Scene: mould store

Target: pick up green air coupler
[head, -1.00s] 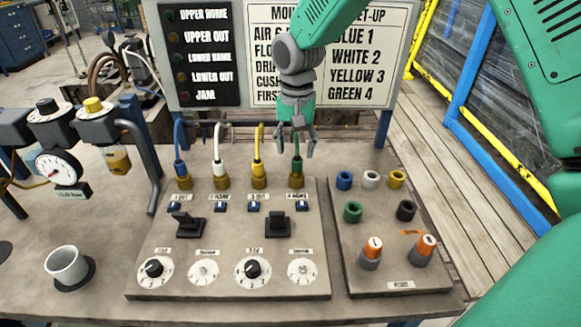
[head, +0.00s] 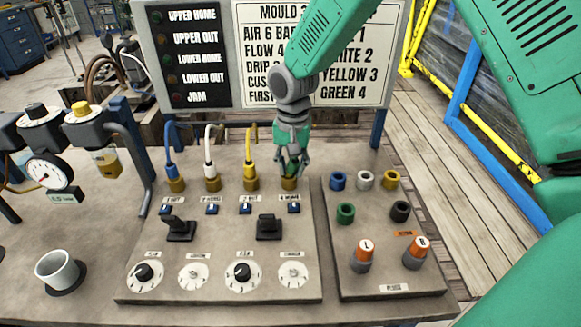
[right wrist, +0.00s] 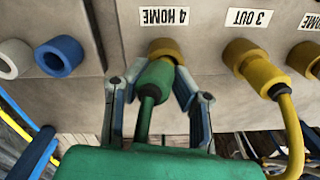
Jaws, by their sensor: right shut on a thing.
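The green air coupler (right wrist: 155,80) sits at the brass port (right wrist: 165,47) labelled 4 HOME, its green hose running back toward my wrist. My right gripper (right wrist: 158,88) is shut on the coupler, with one finger on each side of it in the right wrist view. In the head view my right gripper (head: 291,164) comes down over the coupler from above and hides most of it; the brass port (head: 289,184) shows just below. The coupler still appears to be at its port. My left gripper is not in view.
Yellow (head: 250,165), white (head: 210,165) and blue (head: 170,160) couplers stand in ports to the left. A plugs board (head: 390,290) with coloured rings and two orange-topped plugs lies to the right. The sign board (head: 240,100) stands behind my gripper.

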